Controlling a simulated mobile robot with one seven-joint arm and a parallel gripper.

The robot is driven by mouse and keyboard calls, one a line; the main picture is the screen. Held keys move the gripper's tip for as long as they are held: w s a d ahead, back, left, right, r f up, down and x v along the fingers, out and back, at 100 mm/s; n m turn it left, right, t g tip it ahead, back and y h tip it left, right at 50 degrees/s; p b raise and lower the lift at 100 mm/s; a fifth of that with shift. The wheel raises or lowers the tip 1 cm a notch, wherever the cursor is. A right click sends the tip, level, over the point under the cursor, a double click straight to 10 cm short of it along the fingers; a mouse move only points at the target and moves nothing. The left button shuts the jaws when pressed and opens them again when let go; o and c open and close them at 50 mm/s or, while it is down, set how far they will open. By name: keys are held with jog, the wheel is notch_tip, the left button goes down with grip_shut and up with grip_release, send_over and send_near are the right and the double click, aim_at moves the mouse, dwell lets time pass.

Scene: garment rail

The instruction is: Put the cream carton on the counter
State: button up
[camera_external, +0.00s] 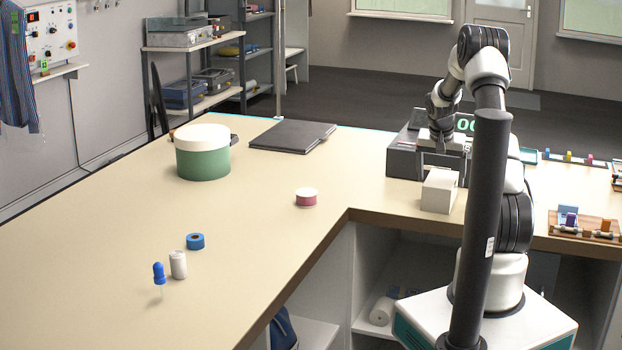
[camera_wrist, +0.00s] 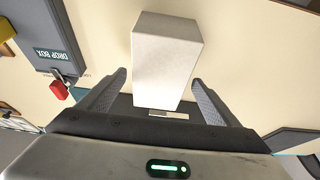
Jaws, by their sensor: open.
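The cream carton (camera_external: 438,192) is a pale, plain box standing on the counter (camera_external: 270,240), close to its inner corner on the right-hand arm. In the wrist view the carton (camera_wrist: 165,60) fills the upper middle, between my fingers. My gripper (camera_external: 441,168) is low, right behind the carton in the external view. In the wrist view my gripper (camera_wrist: 160,80) is open, with one finger on each side of the carton's near end. Gaps show beside the carton, and I cannot tell any contact. The far side of the carton is hidden.
A grey box marked DROP BOX (camera_wrist: 50,35) with a red padlock (camera_wrist: 60,90) is left in the wrist view. A pink-sided tin (camera_external: 306,198), a green round box (camera_external: 203,158) and a dark flat folder (camera_external: 291,136) stand on the counter. Its middle is mostly clear.

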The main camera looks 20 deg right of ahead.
jog(key=v, duration=1.2)
jog(key=shift+r, duration=0.15)
